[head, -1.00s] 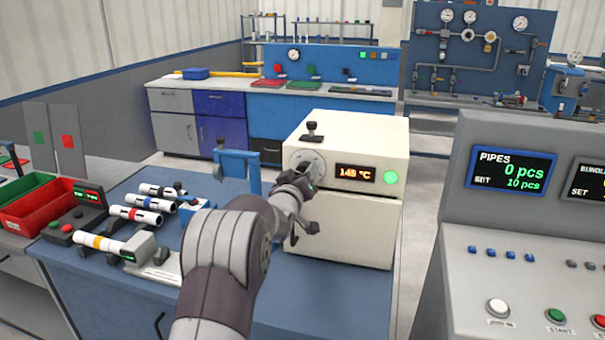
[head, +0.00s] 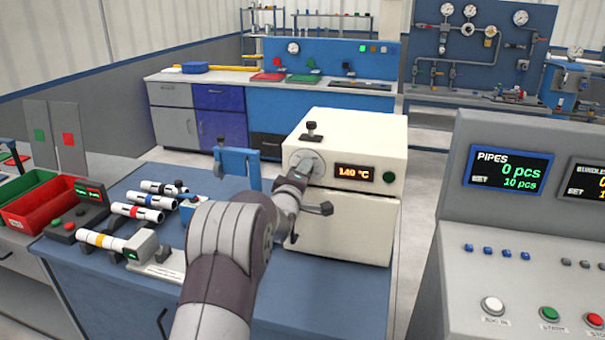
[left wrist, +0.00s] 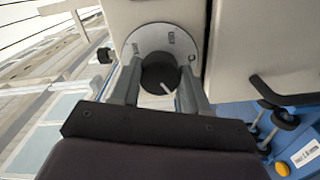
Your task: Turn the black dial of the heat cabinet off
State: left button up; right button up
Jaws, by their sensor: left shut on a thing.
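The heat cabinet (head: 345,227) is a cream box on the blue bench. Its display (head: 354,173) shows an orange reading of about 140 °C, and the round lamp (head: 389,177) beside it is dark green. The black dial (left wrist: 158,73) sits on a pale round scale plate (left wrist: 133,48) in the left wrist view. Its white pointer mark faces downward, slightly right, in that view. My left gripper (left wrist: 160,69) is shut on the dial, one finger on each side. In the head view my left gripper (head: 303,170) hides most of the dial. My right gripper is not in view.
A dark door handle (head: 318,209) sticks out below my gripper. A black knob (head: 312,131) stands on the cabinet top. Several banded pipes (head: 137,212) lie on the bench at left. A grey console (head: 530,270) stands at right.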

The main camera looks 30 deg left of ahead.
pick_arm(q)
jog(key=shift+n, duration=0.4)
jog(key=o, duration=1.1)
jog(key=shift+c, duration=0.2)
jog(key=b+v, duration=0.1)
jog(key=v, duration=1.1)
jog(key=shift+s, duration=0.4)
jog(key=shift+f, duration=0.1)
